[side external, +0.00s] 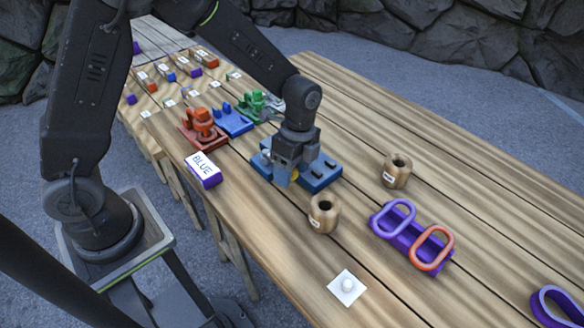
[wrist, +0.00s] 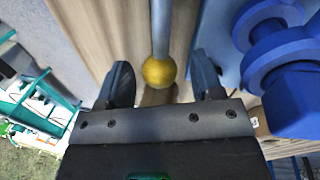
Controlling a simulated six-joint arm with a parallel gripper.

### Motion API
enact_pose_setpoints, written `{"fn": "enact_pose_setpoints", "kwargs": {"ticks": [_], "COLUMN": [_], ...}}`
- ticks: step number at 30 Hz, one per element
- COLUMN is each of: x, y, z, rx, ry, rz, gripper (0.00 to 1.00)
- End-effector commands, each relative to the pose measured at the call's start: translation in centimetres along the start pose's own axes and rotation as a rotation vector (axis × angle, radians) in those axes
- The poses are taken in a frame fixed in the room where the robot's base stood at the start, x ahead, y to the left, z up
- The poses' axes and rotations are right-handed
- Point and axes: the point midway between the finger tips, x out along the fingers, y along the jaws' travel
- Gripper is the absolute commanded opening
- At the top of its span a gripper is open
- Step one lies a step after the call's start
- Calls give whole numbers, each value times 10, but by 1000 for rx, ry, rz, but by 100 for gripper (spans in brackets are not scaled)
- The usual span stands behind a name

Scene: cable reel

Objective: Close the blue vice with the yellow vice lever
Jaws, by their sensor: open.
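The blue vice (side external: 322,172) sits on the wooden table, partly hidden behind my gripper (side external: 287,172). In the wrist view, the blue vice's round parts (wrist: 268,45) fill the right side. The yellow vice lever is a grey rod ending in a yellow ball (wrist: 159,72). My gripper (wrist: 163,78) is open in the wrist view, with one finger on each side of the ball. Gaps show between the ball and both fingers, so it is not gripped. In the side view my gripper is low over the vice's near-left part, and the lever is mostly hidden.
A purple block labelled BLUE (side external: 204,170) is left of the vice. Wooden cups (side external: 324,213) and (side external: 397,170) stand to its right. A purple holder with rings (side external: 408,238) and a white button plate (side external: 347,287) are nearer. Red (side external: 203,128), blue (side external: 232,120) and green (side external: 255,104) fixtures stand behind.

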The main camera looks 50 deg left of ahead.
Motion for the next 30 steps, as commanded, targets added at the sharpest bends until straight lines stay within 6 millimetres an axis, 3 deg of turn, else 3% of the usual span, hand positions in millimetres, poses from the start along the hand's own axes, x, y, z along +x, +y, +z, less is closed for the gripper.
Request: {"fn": "enact_pose_setpoints", "kwargs": {"ticks": [7,26,30], "x": [1,0,0], "y": [0,0,0], "z": [0,0,0], "rx": [0,0,0], "ry": [0,0,0], "rz": [0,0,0], "gripper": [60,0,0]}}
